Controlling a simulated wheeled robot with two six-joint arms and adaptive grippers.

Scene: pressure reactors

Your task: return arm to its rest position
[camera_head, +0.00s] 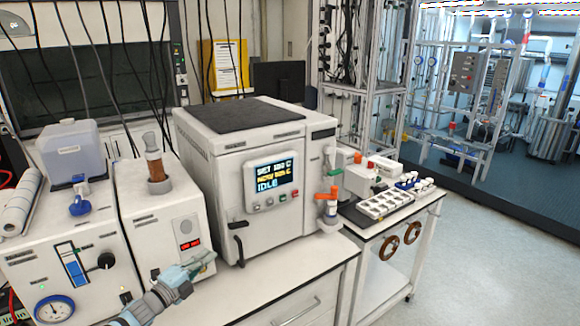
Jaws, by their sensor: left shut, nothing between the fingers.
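My left arm comes in from the bottom left, over the front of the bench. My left gripper (206,262) is shut and empty, with its fingertips pointing right. It is in front of the lower part of a narrow white unit (182,222) with a red display. A large white reactor (270,160) with a dark top stands to the right of the gripper. Its screen reads IDLE, and a black handle (238,240) sticks out at its lower left front. I cannot tell whether the gripper touches anything. My right gripper is not in view.
A white unit with a gauge (54,308) and a black knob stands at the left. An orange-topped valve (328,205) stands at the reactor's right. A side table holds a tray (386,203) and small parts. The bench front (285,285) is clear, with open floor at the right.

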